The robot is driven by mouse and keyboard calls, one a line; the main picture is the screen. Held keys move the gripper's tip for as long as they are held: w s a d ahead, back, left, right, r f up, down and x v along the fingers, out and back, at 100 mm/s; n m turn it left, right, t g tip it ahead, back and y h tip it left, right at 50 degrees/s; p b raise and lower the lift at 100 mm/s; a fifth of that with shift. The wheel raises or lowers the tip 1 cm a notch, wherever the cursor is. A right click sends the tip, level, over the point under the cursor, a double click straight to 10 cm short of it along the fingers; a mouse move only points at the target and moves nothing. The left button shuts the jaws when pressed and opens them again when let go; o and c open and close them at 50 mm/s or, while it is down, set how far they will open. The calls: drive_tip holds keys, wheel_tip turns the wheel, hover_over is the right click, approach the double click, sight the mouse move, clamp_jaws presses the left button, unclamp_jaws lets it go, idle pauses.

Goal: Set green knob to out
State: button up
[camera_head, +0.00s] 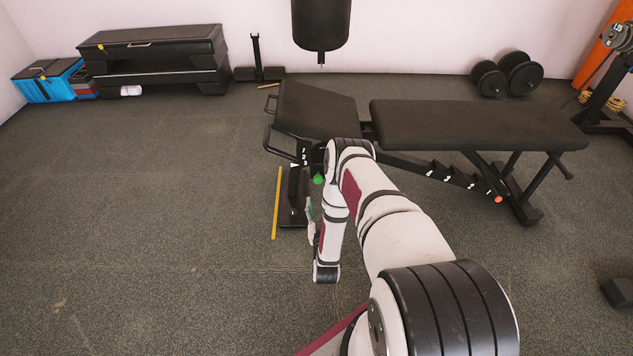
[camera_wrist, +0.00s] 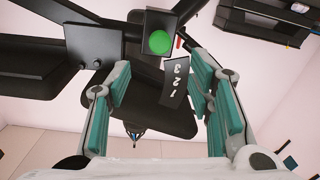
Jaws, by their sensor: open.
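The green knob (camera_head: 318,179) is on the black frame under the weight bench (camera_head: 480,122), just left of my arm in the head view. In the wrist view the green knob (camera_wrist: 157,42) shows face-on as a round end on a black square post, near the top centre. A black plate with the digits 1, 2 and 3 (camera_wrist: 174,83) hangs beside it. My gripper (camera_wrist: 160,78) is open, its two teal-padded fingers on either side of the number plate and below the knob in the picture. Nothing is between the pads in contact. In the head view my gripper is mostly hidden by my arm.
An orange knob (camera_head: 498,199) sits on the bench's right leg. The floor at left is clear.

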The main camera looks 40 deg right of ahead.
sight(318, 181)
drive_tip(key=b+x, duration=0.4)
drive_tip(key=x, duration=0.7)
drive_tip(key=shift+w+d, duration=0.1)
drive_tip(key=shift+w, duration=0.15)
clamp_jaws()
